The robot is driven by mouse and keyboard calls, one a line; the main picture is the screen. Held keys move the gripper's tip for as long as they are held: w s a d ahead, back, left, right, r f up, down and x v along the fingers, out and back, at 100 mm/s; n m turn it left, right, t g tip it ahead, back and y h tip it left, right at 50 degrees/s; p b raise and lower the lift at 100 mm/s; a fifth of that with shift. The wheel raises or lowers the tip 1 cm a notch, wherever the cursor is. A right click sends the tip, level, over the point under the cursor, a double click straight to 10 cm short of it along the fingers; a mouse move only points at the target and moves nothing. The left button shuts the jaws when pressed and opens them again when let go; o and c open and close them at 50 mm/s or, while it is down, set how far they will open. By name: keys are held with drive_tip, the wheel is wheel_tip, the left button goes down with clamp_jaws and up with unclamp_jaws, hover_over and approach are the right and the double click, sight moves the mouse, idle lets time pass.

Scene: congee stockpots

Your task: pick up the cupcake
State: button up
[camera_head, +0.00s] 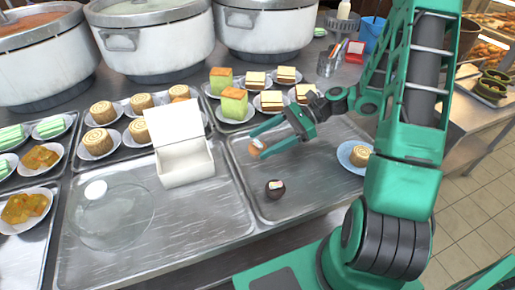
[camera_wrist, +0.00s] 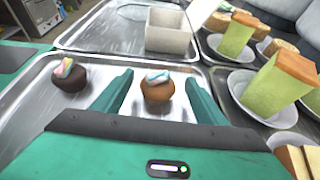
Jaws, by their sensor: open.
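A light brown cupcake (camera_head: 256,149) with a pale blue and white topping sits on the right metal tray (camera_head: 222,151). In the wrist view this cupcake (camera_wrist: 157,94) stands upright between the two fingers of my gripper (camera_wrist: 158,84). My gripper (camera_head: 256,144) is open around it, with a gap visible on both sides in the wrist view. A dark chocolate cupcake (camera_head: 275,191) with a coloured topping sits apart on the same tray, nearer its front edge. In the wrist view the dark cupcake (camera_wrist: 69,80) is left of my fingers.
An open white box (camera_head: 186,170) stands on the left tray near a clear round lid (camera_head: 112,216). Plates with tall green-and-orange cakes (camera_head: 234,104) stand just behind my gripper. A blue plate with a rolled cake (camera_head: 360,155) lies to the right. Large stockpots (camera_head: 155,45) line the back.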

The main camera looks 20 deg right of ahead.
drive_tip(key=shift+a+f, duration=0.1)
drive_tip(key=shift+a, duration=0.1)
drive_tip(key=c, duration=1.1)
